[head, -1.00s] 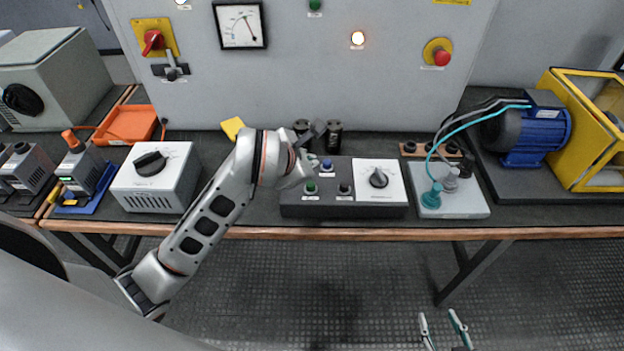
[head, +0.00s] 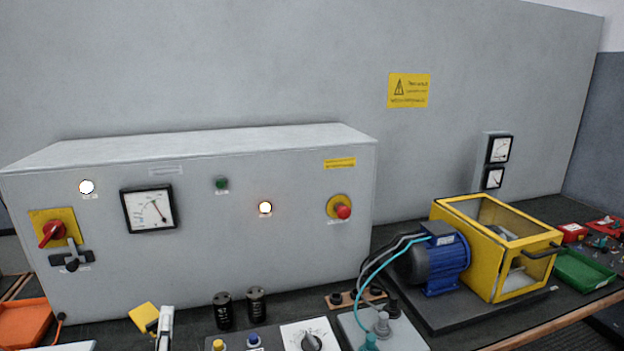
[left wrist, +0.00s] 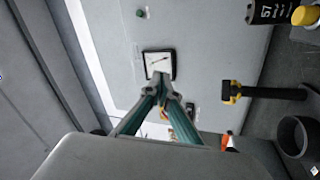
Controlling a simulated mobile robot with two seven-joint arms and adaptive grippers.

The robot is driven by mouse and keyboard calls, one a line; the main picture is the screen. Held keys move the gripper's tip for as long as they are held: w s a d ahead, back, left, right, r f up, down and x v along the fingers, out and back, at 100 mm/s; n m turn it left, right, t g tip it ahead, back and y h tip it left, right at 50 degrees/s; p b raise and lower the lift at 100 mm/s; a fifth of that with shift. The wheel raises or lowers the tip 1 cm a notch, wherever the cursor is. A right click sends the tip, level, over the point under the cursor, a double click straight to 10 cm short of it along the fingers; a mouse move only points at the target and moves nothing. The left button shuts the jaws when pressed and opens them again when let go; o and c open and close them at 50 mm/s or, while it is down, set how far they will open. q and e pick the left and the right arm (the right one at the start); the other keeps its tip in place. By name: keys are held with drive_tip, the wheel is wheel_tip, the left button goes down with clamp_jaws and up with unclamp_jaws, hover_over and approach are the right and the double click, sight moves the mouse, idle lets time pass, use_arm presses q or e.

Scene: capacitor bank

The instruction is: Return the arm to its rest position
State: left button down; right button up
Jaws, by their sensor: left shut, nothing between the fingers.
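In the head view, a narrow white and dark piece at the end of my left arm (head: 165,325) shows at the bottom edge, just right of a yellow tag. The rest of that arm is below the picture. In the left wrist view, the teal fingers of my left gripper (left wrist: 165,90) meet at their tips with nothing between them. The gripper is in front of the grey cabinet (left wrist: 205,40) and its dial meter (left wrist: 158,65); the gap cannot be judged. My right gripper is not in view.
Two black cylinders (head: 240,308) stand before the cabinet. A control box with a selector knob (head: 312,341) and a terminal plate with cables (head: 398,330) lie to the right. Further right are a blue motor (head: 440,263) and a yellow guard (head: 487,245). An orange tray (head: 24,322) is far left.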

use_arm(q)
drive_tip(key=s+d+f+m+g+h, duration=0.2)
drive_tip(key=s+d+f+m+h, duration=0.25)
drive_tip(key=f+m, duration=0.35)
drive_tip(key=s+d+f+m+g+h, duration=0.2)
drive_tip(key=s+d+f+m+h, duration=0.1)
drive_tip(key=d+f+m+h, duration=0.35)
drive_tip(key=s+a+f+m+g+y, duration=0.1)
drive_tip(key=s+f+m+g, duration=0.2)
drive_tip(key=f, duration=0.6)
drive_tip(key=s+a+f+m+g+y, duration=0.2)
drive_tip(key=s+f+m+g, duration=0.1)
drive_tip(key=s+f, duration=0.5)
wheel_tip(320, 180, down, 2)
drive_tip(key=shift+s+f+m, duration=0.1)
drive_tip(key=shift+s+m, duration=0.15)
drive_tip(key=shift+m, duration=0.3)
